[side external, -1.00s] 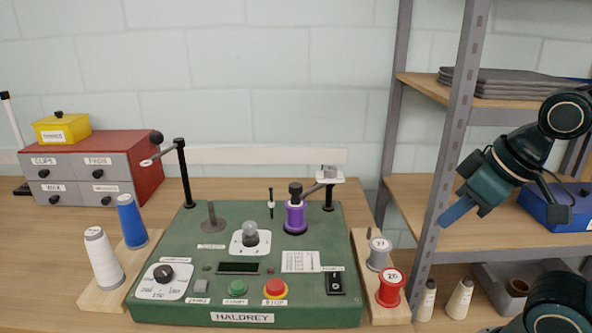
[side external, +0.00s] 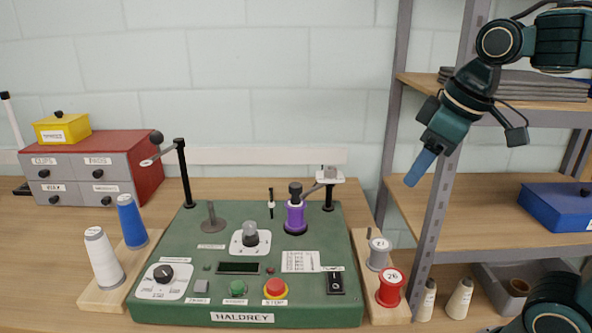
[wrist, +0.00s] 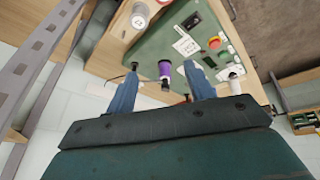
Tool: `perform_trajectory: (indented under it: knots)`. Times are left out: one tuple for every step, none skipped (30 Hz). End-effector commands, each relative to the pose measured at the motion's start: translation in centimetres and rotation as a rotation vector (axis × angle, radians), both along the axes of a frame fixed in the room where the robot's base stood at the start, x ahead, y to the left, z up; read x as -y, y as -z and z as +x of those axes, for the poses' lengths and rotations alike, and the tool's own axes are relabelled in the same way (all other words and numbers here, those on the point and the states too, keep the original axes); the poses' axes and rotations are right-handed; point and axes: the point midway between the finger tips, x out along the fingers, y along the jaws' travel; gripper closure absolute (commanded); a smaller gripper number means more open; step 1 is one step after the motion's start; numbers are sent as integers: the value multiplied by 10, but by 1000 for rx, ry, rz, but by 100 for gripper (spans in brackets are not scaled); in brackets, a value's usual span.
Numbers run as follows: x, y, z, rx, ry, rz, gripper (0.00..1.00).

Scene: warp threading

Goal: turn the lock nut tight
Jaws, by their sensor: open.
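The dark lock nut (side external: 295,188) sits on top of the upright purple spool (side external: 296,217), at the back right of the green machine (side external: 210,260). The spool (wrist: 164,68) also shows in the wrist view, with the dark nut (wrist: 166,84) at its end. My gripper (side external: 412,180) has blue fingers and is up in the air, right of and above the machine, well apart from the nut. In the wrist view my gripper (wrist: 161,70) is open and empty, its fingers spread on either side of the distant spool in the picture.
A grey thread arm (side external: 325,182) on a black post reaches close to the nut. Red (side external: 391,288) and grey (side external: 379,254) spools stand on a wooden strip at the right. The shelf's upright (side external: 441,190) stands near my gripper. Air above the machine is clear.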

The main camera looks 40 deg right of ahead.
Motion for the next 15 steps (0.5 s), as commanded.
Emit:
perform_trajectory:
  knots:
    - [3,-7,13,-15,-24,-12,47]
    - [4,-11,19,-26,-41,-20,47]
    - [6,-15,28,-37,-63,-30,47]
    - [8,-19,34,-47,-80,-37,47]
    - [10,-22,41,-54,-96,-43,47]
    - [12,-26,50,-67,-119,-52,47]
    - [14,-29,56,-75,-136,-59,47]
    - [15,-31,63,-86,-153,-65,47]
    - [18,-35,72,-96,-176,-73,47]
    - [20,-36,78,-106,-192,-78,47]
    - [22,-39,85,-114,-209,-83,47]
    - [25,-41,94,-126,-231,-91,47]
    - [27,-42,100,-135,-250,-96,47]
    - [29,-44,107,-144,-267,-100,47]
    - [32,-45,116,-156,-290,-107,47]
